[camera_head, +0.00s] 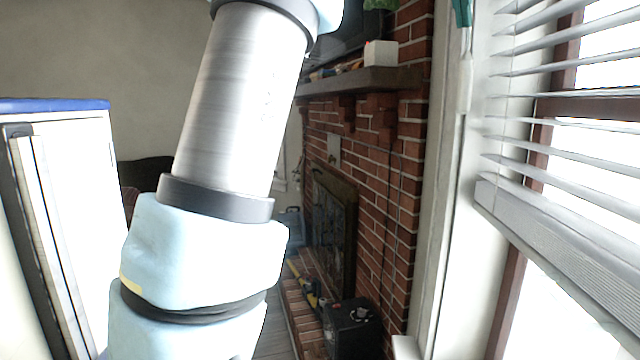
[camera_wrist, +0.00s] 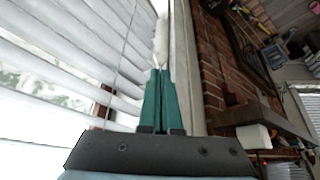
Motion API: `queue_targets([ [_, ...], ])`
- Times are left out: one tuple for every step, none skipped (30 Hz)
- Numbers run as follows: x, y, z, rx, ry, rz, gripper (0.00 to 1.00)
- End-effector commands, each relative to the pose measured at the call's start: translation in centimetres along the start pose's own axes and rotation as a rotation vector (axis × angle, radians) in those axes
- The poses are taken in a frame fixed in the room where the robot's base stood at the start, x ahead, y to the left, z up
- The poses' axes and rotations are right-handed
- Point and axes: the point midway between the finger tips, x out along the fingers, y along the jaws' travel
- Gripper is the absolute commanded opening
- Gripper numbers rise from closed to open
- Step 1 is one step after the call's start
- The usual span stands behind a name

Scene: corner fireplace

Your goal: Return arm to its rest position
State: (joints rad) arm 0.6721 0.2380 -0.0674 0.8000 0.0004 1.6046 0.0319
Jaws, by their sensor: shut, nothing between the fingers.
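My gripper (camera_wrist: 160,72) shows in the wrist view with its two green fingers together, shut and empty. It points up along the window frame, between the white blinds and the brick wall. In the head view my arm rises through the middle of the picture and out at the top. Only a small green tip of my gripper (camera_head: 462,12) shows there, at the top edge near the window frame.
White blinds (camera_head: 560,150) hang close at the right. The brick fireplace (camera_head: 385,200) has a wooden mantel (camera_head: 360,82) bearing a white box (camera_head: 380,54). A black box (camera_head: 352,325) stands on the hearth. A white cabinet (camera_head: 85,200) stands at the left.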

Motion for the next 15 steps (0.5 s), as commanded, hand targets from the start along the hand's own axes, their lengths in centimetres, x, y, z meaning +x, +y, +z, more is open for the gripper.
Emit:
queue_targets([
  [0.0,0.0,0.0,0.000,0.000,0.000,0.00],
  [0.1,0.0,0.0,0.000,0.000,0.000,0.00],
  [0.3,-0.2,0.1,-0.003,-0.002,-0.002,0.00],
  [0.6,-0.3,0.2,-0.006,-0.005,-0.003,0.00],
  [1.1,-0.6,0.3,-0.011,-0.009,-0.006,0.00],
  [2.0,-1.2,0.6,-0.021,-0.016,-0.011,0.00],
  [2.9,-1.7,0.8,-0.031,-0.023,-0.016,0.00],
  [3.9,-2.4,1.2,-0.042,-0.031,-0.022,0.00],
  [5.5,-3.3,1.8,-0.060,-0.043,-0.030,0.00],
  [6.8,-4.2,2.4,-0.075,-0.053,-0.038,0.00],
  [8.2,-5.1,3.1,-0.091,-0.064,-0.045,0.00],
  [10.3,-6.4,4.2,-0.116,-0.078,-0.056,0.00],
  [11.8,-7.5,5.2,-0.135,-0.089,-0.065,0.00],
  [13.3,-8.4,6.3,-0.153,-0.100,-0.072,0.00],
  [15.2,-9.8,7.8,-0.178,-0.113,-0.083,0.00],
])
